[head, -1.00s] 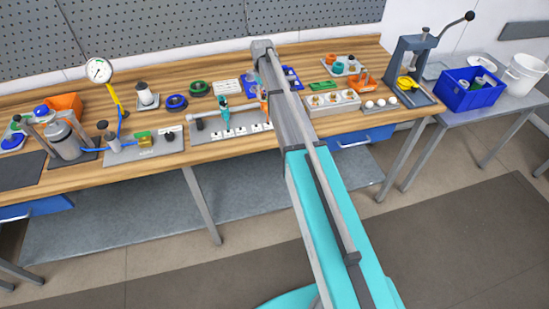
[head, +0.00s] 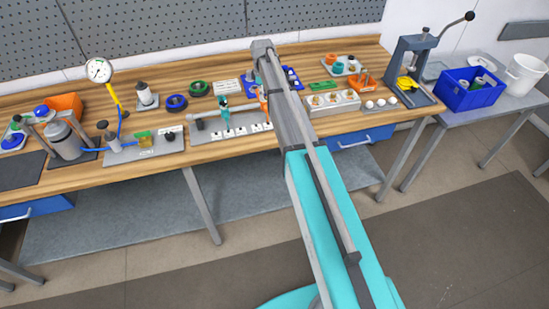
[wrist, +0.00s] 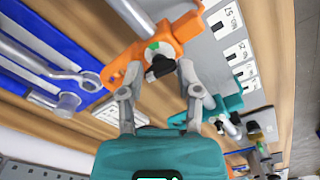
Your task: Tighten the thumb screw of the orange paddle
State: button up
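The orange paddle (wrist: 118,78) fills the upper middle of the wrist view, mounted on a grey shaft (wrist: 130,14). Its black thumb screw (wrist: 160,70) sits in front of a pale round face with a green mark. My gripper (wrist: 160,76) is open, with one fingertip on either side of the thumb screw. Some gap shows beside the screw; contact cannot be told. In the head view the orange paddle (head: 262,97) is mostly hidden by my arm. A teal paddle (head: 224,104) sits to its left on the same shaft; it also shows in the wrist view (wrist: 226,104).
A blue tray (wrist: 72,62) with metal wrenches lies left of the paddle in the wrist view. A grey plate (head: 205,135) with white labels lies under the shaft. A dial gauge (head: 99,70) stands at left; a lever press (head: 411,65) stands at right.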

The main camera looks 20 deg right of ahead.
jog(key=shift+r+n+p, duration=0.3)
notch_tip(320, 180, up, 14)
jog(key=f+p, duration=0.1)
jog(key=p, duration=1.3)
jog(key=s+a+f+m+b, duration=0.1)
jog(key=s+f+m+b, duration=0.2)
jog(key=s, duration=0.7)
jog(key=s+a+f+m+b, duration=0.1)
jog(key=s+f+m+b, duration=0.3)
jog(key=s+f+b, duration=0.4)
jog(key=s+a+f+m+b, duration=0.2)
jog(key=s+f+b, duration=0.3)
jog(key=s, duration=0.8)
jog(key=shift+s+f+m+b, duration=0.2)
jog(key=shift+s+m+b, duration=0.05)
jog(key=shift+m+b, duration=0.5)
jog(key=shift+a, duration=0.1)
jog(key=w+d+r+p, duration=0.1)
jog(key=w+r+p, duration=0.4)
jog(key=w, duration=0.5)
jog(key=w+d+r+m+p, duration=0.1)
jog(key=w+r+p, duration=0.5)
jog(key=w, duration=0.5)
jog(key=w+d+r+m+p, duration=0.1)
jog(key=w+r+p, duration=0.4)
jog(key=w, duration=0.5)
jog(key=shift+w+d+r+p, duration=0.25)
jog(key=shift+d+p, duration=0.05)
jog(key=shift+d, duration=0.3)
jog(key=shift+f, duration=0.2)
